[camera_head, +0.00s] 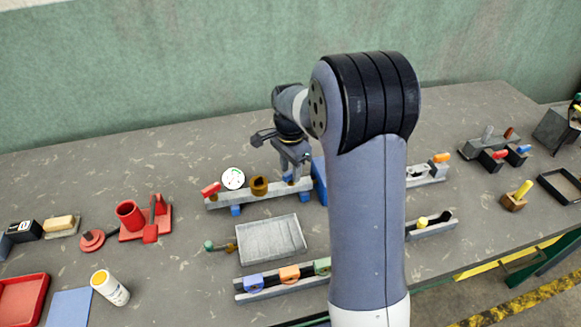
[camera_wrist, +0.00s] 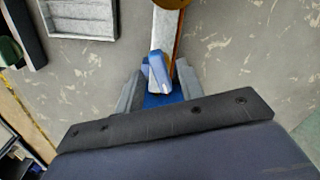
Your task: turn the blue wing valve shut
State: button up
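The blue wing valve (camera_wrist: 157,72) shows in the wrist view at the end of a light pipe-like bar, its wing slightly slanted. My gripper (camera_wrist: 160,88) has a grey finger on each side of it. The fingers stand apart, and contact with the wing is not clear. In the head view my gripper (camera_head: 294,168) points down over the right end of the grey rack (camera_head: 222,198), which also carries a red handle (camera_head: 211,189), a white round gauge (camera_head: 233,178) and a brass fitting (camera_head: 259,185). The valve is mostly hidden there by my gripper.
A blue upright block (camera_head: 319,180) stands close to the right of my gripper. A grey tray (camera_head: 270,239) lies in front of the rack. A rail with coloured clips (camera_head: 289,275) lies nearer. Red items (camera_head: 130,215) stand to the left. Table behind the rack is clear.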

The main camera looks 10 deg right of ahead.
jog(key=shift+w+d+f, duration=0.1)
jog(key=shift+d+f, duration=0.05)
jog(key=shift+c, duration=0.2)
grip_shut()
dwell(0.4)
jog(key=n, duration=0.6)
jog(key=shift+n, duration=0.3)
jog(key=n, duration=0.6)
jog(key=shift+n, duration=0.3)
